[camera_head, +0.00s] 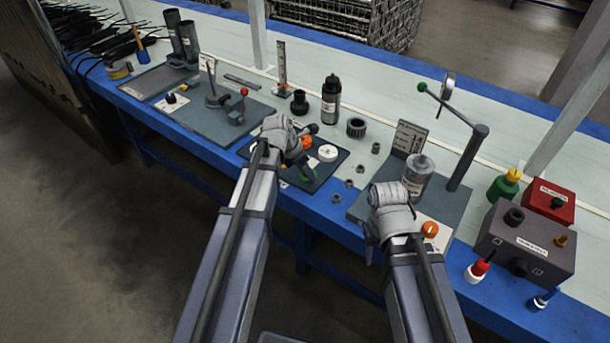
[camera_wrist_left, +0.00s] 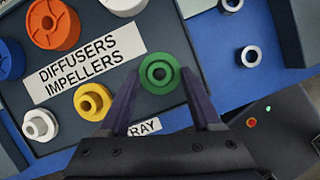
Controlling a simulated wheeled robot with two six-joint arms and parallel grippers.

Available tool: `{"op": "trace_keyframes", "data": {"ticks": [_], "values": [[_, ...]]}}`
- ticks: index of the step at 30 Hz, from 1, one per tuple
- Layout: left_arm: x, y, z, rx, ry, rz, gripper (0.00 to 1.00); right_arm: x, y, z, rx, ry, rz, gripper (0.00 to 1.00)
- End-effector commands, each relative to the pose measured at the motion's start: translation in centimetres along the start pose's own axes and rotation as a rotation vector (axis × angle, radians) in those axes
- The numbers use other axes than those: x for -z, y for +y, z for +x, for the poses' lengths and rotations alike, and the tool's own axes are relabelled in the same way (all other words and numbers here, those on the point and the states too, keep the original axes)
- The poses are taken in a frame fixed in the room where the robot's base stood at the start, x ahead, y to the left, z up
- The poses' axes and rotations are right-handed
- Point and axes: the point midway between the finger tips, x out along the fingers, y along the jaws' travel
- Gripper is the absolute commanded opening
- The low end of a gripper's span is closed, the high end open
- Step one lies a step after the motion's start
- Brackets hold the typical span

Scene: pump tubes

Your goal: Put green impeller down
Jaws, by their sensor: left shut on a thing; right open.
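The green impeller (camera_wrist_left: 160,73) is a ring-shaped part between the fingertips of my left gripper (camera_wrist_left: 159,80) in the left wrist view. The gripper is shut on it. Below it is the dark parts tray (camera_wrist_left: 158,32), labelled "DIFFUSERS IMPELLERS". I cannot tell whether the impeller touches the tray.
Orange (camera_wrist_left: 54,24), yellow (camera_wrist_left: 93,101) and white (camera_wrist_left: 38,125) parts lie on the tray. Small metal rings (camera_wrist_left: 250,56) lie on the bench right of it. A green-handled lever press (camera_head: 466,155) and a grey control box (camera_head: 525,240) stand at right.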

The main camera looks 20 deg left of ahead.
Motion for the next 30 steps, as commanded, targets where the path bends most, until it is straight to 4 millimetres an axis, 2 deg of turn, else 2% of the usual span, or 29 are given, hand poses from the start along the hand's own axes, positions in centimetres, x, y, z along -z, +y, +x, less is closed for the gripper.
{"op": "trace_keyframes", "data": {"ticks": [10, 11, 18, 30], "values": [[0.12, 0.00, 0.31, 0.000, 0.000, 0.000, 0.00, 0.02, -0.03, 0.33, 0.000, 0.000, 0.000, 0.50], [0.11, 0.00, 0.27, 0.000, 0.000, 0.000, 0.66, 0.02, -0.03, 0.30, 0.000, 0.000, 0.000, 0.50], [0.06, 0.00, 0.17, 0.000, 0.000, 0.000, 0.93, 0.01, -0.02, 0.18, 0.000, 0.000, 0.000, 0.50], [-0.08, 0.00, -0.18, 0.000, 0.000, 0.000, 0.95, -0.01, 0.02, -0.20, 0.000, 0.000, 0.000, 0.50]]}}
